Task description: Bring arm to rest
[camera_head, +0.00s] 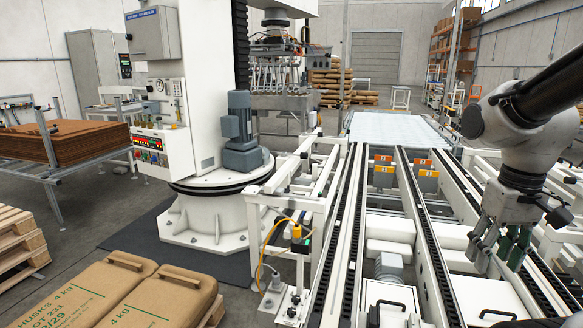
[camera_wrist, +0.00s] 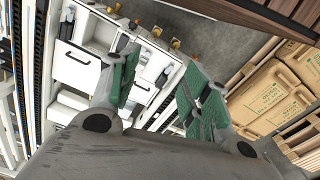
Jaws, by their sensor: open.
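My arm (camera_head: 530,120) reaches in from the upper right in the head view and bends down at a white-grey joint. My gripper (camera_head: 496,252) hangs below it, pointing down over the right side of the roller and chain conveyor (camera_head: 405,220). In the wrist view my gripper (camera_wrist: 160,72) shows two green-padded fingers spread apart with nothing between them. White conveyor cabinets show beyond the fingers. I cannot tell the exact height of the fingertips above the conveyor parts.
Brown sacks (camera_head: 140,295) lie on a pallet at the lower left; similar sacks (camera_wrist: 270,98) show right in the wrist view. A white column machine (camera_head: 215,215) stands left of the conveyor. A stack of brown sheets (camera_head: 62,140) sits on a rack. Grey floor (camera_head: 85,225) is open between them.

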